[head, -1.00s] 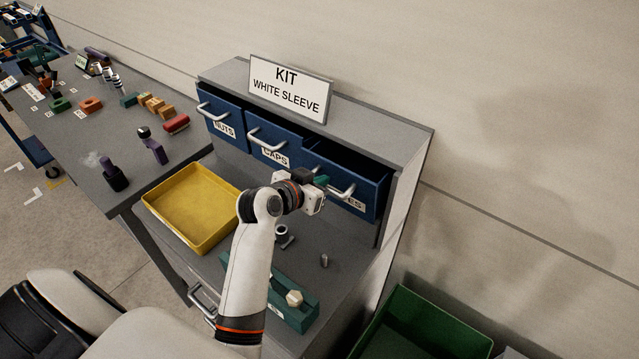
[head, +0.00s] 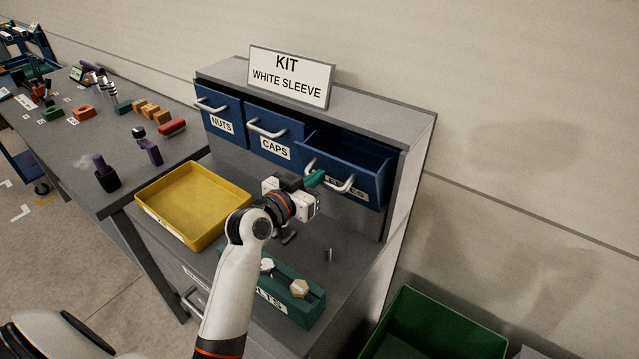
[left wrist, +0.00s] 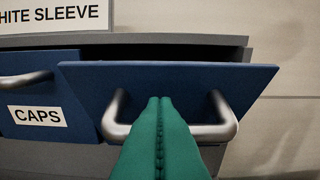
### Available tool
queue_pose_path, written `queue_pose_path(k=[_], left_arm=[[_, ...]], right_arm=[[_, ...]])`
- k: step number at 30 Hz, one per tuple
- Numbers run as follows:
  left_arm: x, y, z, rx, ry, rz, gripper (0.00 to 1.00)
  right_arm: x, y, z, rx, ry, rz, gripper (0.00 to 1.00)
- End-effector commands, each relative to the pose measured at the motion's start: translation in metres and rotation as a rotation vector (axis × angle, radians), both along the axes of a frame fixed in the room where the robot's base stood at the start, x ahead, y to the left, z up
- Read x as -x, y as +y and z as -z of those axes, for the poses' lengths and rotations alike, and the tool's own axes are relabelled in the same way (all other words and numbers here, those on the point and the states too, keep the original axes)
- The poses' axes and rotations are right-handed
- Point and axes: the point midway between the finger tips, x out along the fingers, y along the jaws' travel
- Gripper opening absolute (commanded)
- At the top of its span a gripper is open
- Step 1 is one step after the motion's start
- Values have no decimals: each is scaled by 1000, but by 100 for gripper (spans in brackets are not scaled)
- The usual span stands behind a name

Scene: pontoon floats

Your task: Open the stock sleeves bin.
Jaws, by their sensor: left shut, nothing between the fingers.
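The sleeves bin (head: 372,190) is the rightmost blue bin of the cabinet. It stands out from the cabinet, with part of its inside visible; its label is mostly hidden. Its pale U-shaped handle (head: 345,185) also shows in the left wrist view (left wrist: 226,115). My left gripper (head: 315,179) is at the left part of this handle, its green fingers closed together with nothing between them. In the left wrist view the fingers (left wrist: 158,100) cover the middle of the handle bar; I cannot tell whether they touch it. My right gripper is not in view.
The caps bin (head: 285,136) and nuts bin (head: 212,107) are to the left. A yellow tray (head: 160,222) and a teal bolts holder (head: 310,315) stand on the worktop below. A green crate (head: 470,318) is at the lower right.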

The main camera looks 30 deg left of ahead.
Motion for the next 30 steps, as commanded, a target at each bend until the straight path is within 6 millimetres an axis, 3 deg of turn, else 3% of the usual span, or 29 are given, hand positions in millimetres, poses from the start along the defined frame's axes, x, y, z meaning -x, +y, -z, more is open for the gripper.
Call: queue_pose_path(k=[1, 9, 15, 30], left_arm=[[3, 0, 11, 1, -20, 2, 0], [17, 3, 26, 1, -21, 1, 0], [26, 4, 39, 15, -114, 2, 0], [38, 5, 52, 21, -146, 1, 0]], right_arm=[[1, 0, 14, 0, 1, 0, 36], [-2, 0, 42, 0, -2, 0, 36], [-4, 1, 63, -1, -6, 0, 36], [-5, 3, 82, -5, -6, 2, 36]])
